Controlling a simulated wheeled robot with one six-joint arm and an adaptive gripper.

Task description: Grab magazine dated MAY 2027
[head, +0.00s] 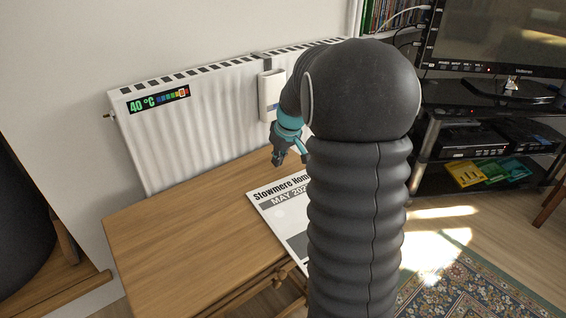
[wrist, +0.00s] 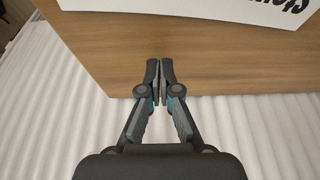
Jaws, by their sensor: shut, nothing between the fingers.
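The magazine (head: 274,201) lies flat on the wooden table, its cover reading "Stowmere Hom…" and "MAY 202…", the last digit cut off. My arm hides its right part in the head view. In the wrist view a white edge of it (wrist: 225,10) with part of the bold title shows at the top. My gripper (head: 279,160) is beyond the magazine's far edge, toward the radiator, apart from it. In the wrist view my gripper (wrist: 160,88) is shut with nothing between its fingertips, seen against the table's edge strip.
The wooden table (head: 150,225) has bare room left of the magazine. A white radiator (head: 175,135) with a "40 °C" strip stands behind it, close to my gripper. A TV stand (head: 437,115) is at the right. A patterned rug (head: 460,285) lies on the floor.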

